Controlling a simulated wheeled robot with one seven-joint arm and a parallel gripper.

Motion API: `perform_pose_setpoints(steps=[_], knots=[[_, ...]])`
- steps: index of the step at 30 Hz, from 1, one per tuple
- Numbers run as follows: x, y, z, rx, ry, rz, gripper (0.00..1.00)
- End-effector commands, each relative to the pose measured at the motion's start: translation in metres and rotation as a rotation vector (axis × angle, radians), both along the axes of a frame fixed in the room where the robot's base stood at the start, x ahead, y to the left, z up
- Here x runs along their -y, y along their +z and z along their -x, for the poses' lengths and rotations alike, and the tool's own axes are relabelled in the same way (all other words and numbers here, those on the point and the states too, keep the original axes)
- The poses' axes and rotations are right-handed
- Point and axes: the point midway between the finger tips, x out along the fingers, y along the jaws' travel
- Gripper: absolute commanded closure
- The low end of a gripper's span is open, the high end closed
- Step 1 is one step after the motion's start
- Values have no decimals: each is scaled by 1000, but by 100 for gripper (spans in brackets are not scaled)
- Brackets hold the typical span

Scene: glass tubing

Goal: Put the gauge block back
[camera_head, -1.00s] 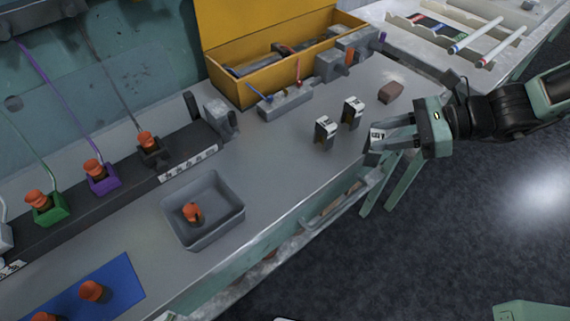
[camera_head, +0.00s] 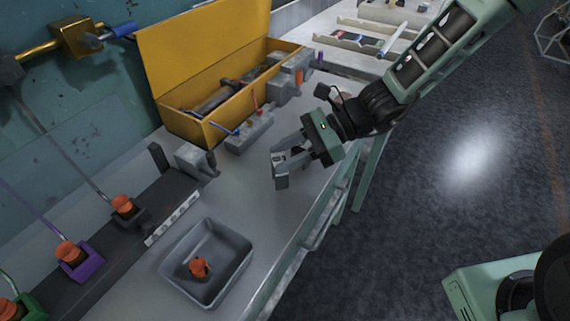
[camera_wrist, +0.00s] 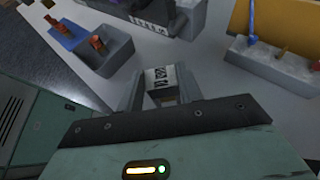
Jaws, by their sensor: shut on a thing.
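The gauge block (camera_wrist: 160,78), a small block with black markings on a pale face, sits between my two fingers in the wrist view. My gripper (camera_wrist: 162,92) is shut on it. In the head view my gripper (camera_head: 280,162) is over the bench top, right of the grey tray, and the block's marked face (camera_head: 279,156) shows at the fingertips. I cannot tell how high the block is above the bench. The two small labelled metal pieces seen earlier on the bench cannot be made out now, likely behind my gripper.
A grey tray (camera_head: 243,262) holding an orange-capped part (camera_head: 199,267) stands at the front. A black rack (camera_head: 150,212) with orange-capped fittings runs along the left. A yellow toolbox (camera_head: 150,55) and a grey holder (camera_head: 247,132) with coloured tools stand behind. Bare bench lies between.

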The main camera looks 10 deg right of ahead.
Motion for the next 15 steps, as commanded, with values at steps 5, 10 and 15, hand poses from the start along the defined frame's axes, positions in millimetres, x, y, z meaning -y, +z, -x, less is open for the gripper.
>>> perform_pose_setpoints(steps=[5, 10, 15], knots=[[0, -25, 0, -3, 1, -1, 93], [0, -28, 0, -1, 0, 0, 93], [0, -29, 0, -1, 0, 1, 42]])
